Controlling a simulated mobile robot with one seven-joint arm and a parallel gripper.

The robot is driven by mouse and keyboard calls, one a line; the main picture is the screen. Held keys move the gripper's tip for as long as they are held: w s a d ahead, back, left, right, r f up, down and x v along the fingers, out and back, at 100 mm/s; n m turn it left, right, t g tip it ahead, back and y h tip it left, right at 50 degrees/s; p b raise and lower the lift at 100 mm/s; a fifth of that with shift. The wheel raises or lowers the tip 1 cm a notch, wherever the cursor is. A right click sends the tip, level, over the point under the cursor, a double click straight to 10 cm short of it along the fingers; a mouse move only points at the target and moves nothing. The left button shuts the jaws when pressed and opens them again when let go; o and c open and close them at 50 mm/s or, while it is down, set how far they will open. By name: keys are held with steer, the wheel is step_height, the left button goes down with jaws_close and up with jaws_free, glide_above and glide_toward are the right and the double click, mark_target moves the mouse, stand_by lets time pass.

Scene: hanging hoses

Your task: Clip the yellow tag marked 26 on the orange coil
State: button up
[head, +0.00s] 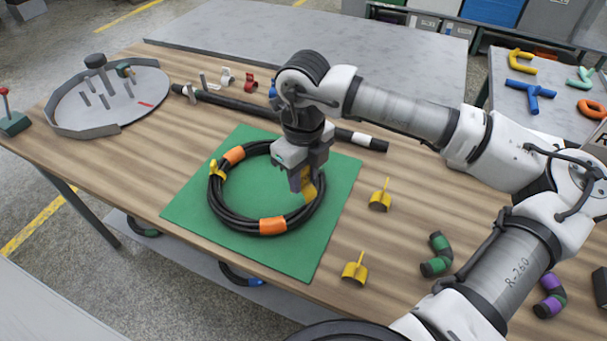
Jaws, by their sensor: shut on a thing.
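The coil (221,213), a black hose loop with orange bands (272,225), lies on the green mat (190,212). My gripper (305,184) is shut on a yellow tag (310,190) over the right side of the coil. From this view I cannot tell whether the tag touches the hose, and no number on it is readable. Another yellow tag (216,170) sits on the coil's left side, by an orange band. Two more yellow tags (380,201) stand on the wood to the right of the mat, the nearer one (354,271) close to the table's front edge.
A black bar (230,104) with white bands lies behind the mat. A grey round tray (75,118) with pegs stands at the left. Green (437,254) and purple (549,296) hose pieces lie at the right near my arm.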

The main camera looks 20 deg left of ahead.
mark_target(304, 185)
steer(key=shift+f+b, duration=1.7)
steer(key=shift+b, duration=0.1)
steer(key=shift+f+b, duration=1.85)
steer(key=shift+b, duration=0.6)
stand_by(0.3)
steer(key=o, duration=1.1)
steer(key=shift+c, duration=0.2)
steer(key=shift+r, duration=0.1)
